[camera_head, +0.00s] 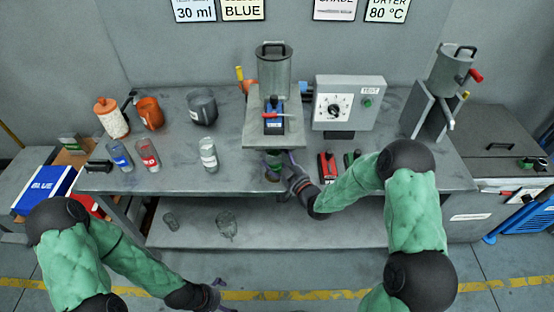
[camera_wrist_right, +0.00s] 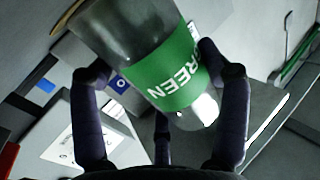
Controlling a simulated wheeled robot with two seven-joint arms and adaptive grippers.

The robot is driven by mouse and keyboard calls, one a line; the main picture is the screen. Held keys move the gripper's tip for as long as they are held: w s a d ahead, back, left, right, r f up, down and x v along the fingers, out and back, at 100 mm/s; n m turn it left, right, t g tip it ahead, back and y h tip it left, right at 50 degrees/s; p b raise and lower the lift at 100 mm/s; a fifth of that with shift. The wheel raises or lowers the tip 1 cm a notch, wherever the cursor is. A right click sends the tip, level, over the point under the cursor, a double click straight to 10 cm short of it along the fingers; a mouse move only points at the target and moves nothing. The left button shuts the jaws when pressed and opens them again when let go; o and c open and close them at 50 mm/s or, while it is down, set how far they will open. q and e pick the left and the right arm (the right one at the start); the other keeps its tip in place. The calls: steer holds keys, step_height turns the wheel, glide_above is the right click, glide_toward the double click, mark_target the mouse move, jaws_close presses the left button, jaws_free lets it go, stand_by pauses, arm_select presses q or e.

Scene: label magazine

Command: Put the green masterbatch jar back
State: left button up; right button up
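The green masterbatch jar (camera_wrist_right: 165,70) is a clear jar with a green label reading GREEN; it is tilted in the right wrist view. My right gripper (camera_wrist_right: 155,75) has its dark fingers around the jar, on both sides of the label. In the head view the jar (camera_head: 274,160) is partly hidden at the bench's front edge, below the central machine stand, with my right gripper (camera_head: 290,172) beside it. My left gripper (camera_head: 214,296) is low at the bottom of the head view, away from the bench; its fingers are too small to read.
Jars with blue (camera_head: 120,155), red (camera_head: 148,154) and whitish (camera_head: 208,154) labels stand on the bench's left. The hopper machine (camera_head: 274,70) and control box (camera_head: 348,103) stand behind.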

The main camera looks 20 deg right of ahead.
steer(key=o, duration=0.4)
